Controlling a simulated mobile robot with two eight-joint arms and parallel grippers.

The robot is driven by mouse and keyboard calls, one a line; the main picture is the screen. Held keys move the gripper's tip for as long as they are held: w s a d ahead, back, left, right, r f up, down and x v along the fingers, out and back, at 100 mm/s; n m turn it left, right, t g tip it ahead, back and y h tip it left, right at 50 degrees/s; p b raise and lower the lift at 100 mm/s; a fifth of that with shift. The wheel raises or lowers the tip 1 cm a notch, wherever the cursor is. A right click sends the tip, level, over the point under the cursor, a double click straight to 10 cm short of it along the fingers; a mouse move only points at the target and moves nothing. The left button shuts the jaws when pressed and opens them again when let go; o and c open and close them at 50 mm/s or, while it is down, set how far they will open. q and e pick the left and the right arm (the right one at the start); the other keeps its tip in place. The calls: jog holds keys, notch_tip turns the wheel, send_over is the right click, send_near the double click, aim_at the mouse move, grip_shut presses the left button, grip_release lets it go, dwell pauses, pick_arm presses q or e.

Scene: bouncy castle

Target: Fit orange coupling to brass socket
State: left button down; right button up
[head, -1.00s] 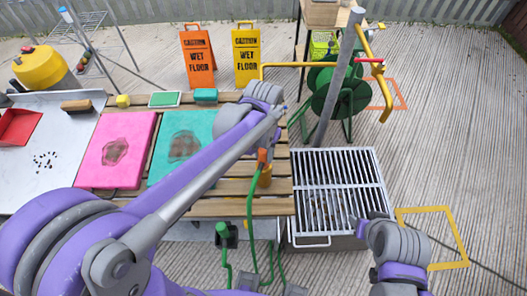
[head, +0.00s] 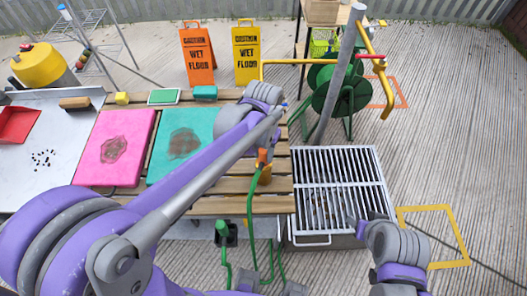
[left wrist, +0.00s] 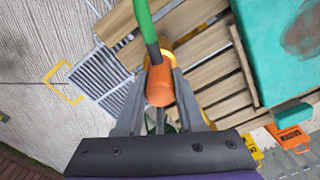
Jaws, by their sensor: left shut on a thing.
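The orange coupling (head: 263,157) on the end of a green hose (head: 252,205) is at the front right of the slatted bench. In the left wrist view my left gripper (left wrist: 160,72) is shut on the orange coupling (left wrist: 160,88), one finger on each side. A yellow-orange cup-like piece (head: 264,174) is close to the coupling; I cannot tell whether they touch. My forearm hides the gripper's fingers in the head view. A yellow pipe (head: 300,64) with a red handle bends down at the right; I cannot make out a brass socket for sure.
A pink mat (head: 115,150) and a teal mat (head: 205,128) lie on the bench. A barred metal grate (head: 340,170) stands right of it. A green hose reel (head: 330,90) and grey post (head: 345,65) stand behind. Wet-floor signs (head: 247,52) are at the back. Right-hand ground is mostly clear.

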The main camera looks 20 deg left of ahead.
pick_arm(q)
jog(key=shift+f, duration=0.1)
jog(key=shift+c, duration=2.2)
grip_release()
notch_tip(320, 180, up, 11)
jog(key=shift+f+p, duration=0.1)
jog(key=shift+p, duration=0.25)
jog(key=s+a+f+n+t, duration=0.1)
jog(key=s+a+f+t, duration=0.1)
jog(key=s, duration=0.4)
jog(key=s+a+f+n+t, duration=0.1)
jog(key=s+a+f+t, duration=0.2)
jog(key=s+f, duration=0.4)
jog(key=shift+s+a+n+t, duration=0.2)
jog(key=shift+a+n+t, duration=0.1)
jog(key=shift+a, duration=0.5)
